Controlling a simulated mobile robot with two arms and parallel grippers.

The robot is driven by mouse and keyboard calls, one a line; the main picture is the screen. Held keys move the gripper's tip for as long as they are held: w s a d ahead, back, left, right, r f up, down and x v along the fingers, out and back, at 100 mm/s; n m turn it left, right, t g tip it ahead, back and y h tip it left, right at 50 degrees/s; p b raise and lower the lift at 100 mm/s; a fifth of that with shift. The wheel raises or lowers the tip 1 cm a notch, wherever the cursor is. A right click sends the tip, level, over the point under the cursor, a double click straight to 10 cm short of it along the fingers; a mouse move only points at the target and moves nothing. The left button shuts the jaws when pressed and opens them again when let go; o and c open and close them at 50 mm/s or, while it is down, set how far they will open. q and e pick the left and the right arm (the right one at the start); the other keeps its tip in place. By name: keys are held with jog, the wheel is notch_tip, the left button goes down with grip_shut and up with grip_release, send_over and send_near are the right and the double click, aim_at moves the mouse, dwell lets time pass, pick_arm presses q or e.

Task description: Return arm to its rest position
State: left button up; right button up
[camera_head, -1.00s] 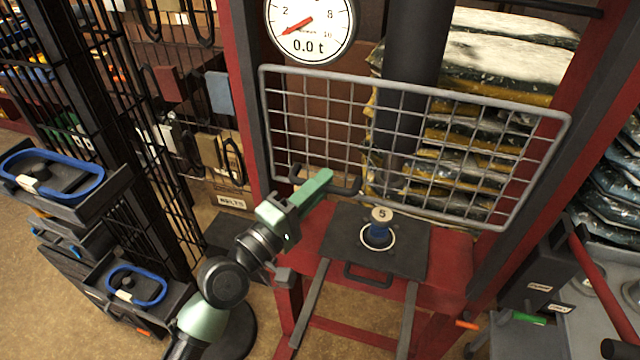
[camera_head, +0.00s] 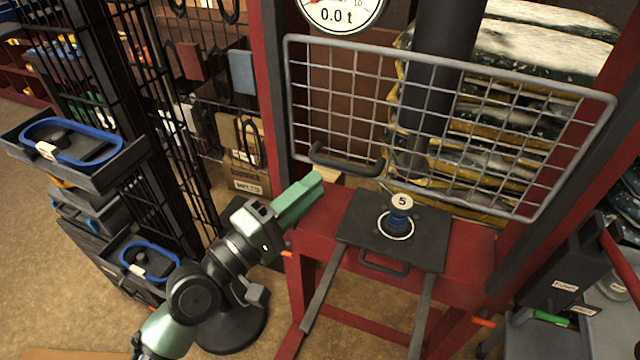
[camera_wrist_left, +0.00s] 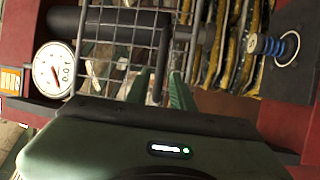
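My left arm comes in from the lower left of the head view. Its green gripper (camera_head: 308,186) is beside and just below the left end of the dark handle (camera_head: 345,166) on the wire mesh guard (camera_head: 450,118). In the left wrist view, the two green fingers (camera_wrist_left: 160,90) stand apart with nothing held between them. The handle (camera_wrist_left: 160,68) shows beyond them, with the mesh (camera_wrist_left: 125,20) around it. My right gripper is not in view.
A red press frame (camera_head: 470,258) carries a dark plate (camera_head: 350,228) with a blue piece marked 5 (camera_head: 400,218). The dial (camera_head: 340,12) reads 0.0 t. A black rack (camera_head: 95,100) and trays (camera_head: 120,172) stand left.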

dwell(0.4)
